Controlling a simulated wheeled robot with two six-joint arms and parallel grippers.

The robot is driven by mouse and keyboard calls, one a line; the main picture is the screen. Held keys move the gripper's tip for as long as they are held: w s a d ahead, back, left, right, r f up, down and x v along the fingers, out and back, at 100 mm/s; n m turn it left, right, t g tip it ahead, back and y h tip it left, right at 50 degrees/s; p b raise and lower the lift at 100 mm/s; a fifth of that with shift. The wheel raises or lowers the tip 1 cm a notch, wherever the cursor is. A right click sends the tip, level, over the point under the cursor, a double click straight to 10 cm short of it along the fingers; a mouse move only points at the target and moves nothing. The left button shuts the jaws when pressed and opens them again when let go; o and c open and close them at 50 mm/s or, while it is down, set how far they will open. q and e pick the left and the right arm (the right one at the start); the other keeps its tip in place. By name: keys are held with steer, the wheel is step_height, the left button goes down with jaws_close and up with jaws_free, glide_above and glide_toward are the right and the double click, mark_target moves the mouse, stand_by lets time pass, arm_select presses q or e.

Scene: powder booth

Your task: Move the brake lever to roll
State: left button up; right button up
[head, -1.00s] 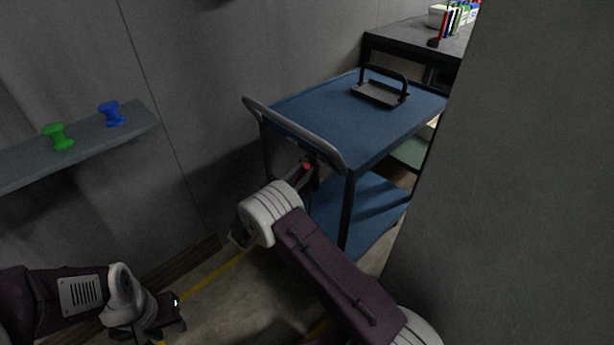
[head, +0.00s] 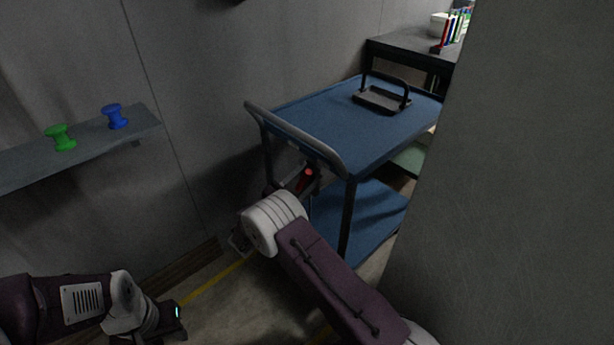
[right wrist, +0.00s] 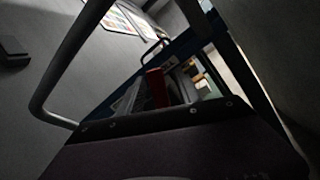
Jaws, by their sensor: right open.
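The blue cart (head: 345,130) stands right of centre in the head view. The brake lever with its red end (head: 309,172) is below the cart's near handle bar; the red part (right wrist: 157,88) also shows in the right wrist view. My right gripper (head: 300,180) is open at the lever, with the red part seemingly between its fingers; contact cannot be told. The lever's lower part and any roll marking are hidden. My left gripper (head: 172,318) is low at the left, away from the cart, and its jaws are unclear.
A grey shelf (head: 25,162) with a green spool (head: 61,137) and a blue spool (head: 115,116) is on the left wall. A black tray with a handle (head: 380,98) sits on the cart. A grey panel (head: 500,200) stands close on the right.

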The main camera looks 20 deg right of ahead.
steer(key=p+v, duration=0.1)
steer(key=v, duration=0.8)
steer(key=shift+a, duration=0.1)
